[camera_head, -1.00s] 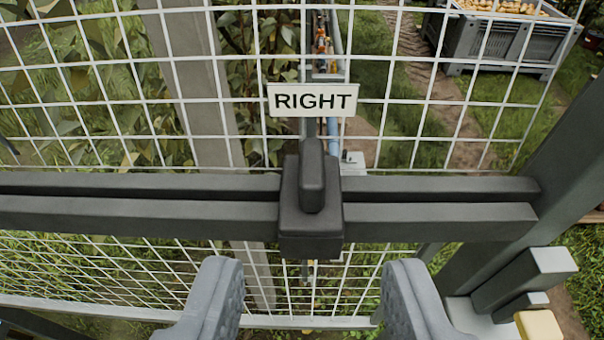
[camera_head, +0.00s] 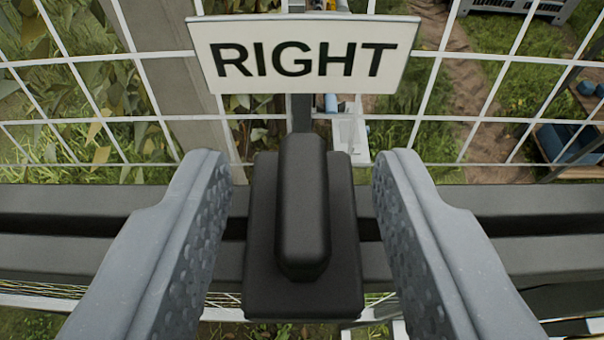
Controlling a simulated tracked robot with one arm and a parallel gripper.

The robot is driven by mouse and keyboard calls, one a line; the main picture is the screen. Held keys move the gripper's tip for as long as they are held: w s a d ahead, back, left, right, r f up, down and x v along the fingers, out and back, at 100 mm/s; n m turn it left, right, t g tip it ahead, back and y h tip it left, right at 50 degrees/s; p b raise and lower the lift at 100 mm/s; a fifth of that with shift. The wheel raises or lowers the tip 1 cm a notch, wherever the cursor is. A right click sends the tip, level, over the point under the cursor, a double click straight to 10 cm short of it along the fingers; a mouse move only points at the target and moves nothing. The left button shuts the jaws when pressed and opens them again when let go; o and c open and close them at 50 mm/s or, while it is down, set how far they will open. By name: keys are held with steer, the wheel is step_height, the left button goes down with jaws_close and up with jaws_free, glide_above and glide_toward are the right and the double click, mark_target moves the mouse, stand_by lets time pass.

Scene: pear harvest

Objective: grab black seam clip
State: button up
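The black seam clip (camera_head: 303,215) is a dark block with a raised rounded grip. It sits in the middle of the view, across two dark grey horizontal rails (camera_head: 60,225). My gripper (camera_head: 288,172) is open, with one grey dimpled finger on each side of the clip. There is a gap between each finger and the clip, and neither appears to touch it. The fingertips reach about level with the upper part of the clip in the picture. The back side of the clip is hidden.
A white sign reading RIGHT (camera_head: 305,55) hangs on the white wire mesh (camera_head: 440,90) just above the clip. A grey post (camera_head: 165,60) and leafy plants stand behind the mesh. A crate (camera_head: 515,8) shows beyond it at the upper right, with blue items (camera_head: 585,88) at the right edge.

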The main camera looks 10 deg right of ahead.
mark_target(302, 184)
steer(key=p+x, duration=0.1)
steer(key=x, duration=0.3)
steer(key=shift+w, duration=0.1)
jaws_close()
steer(key=shift+r, duration=0.1)
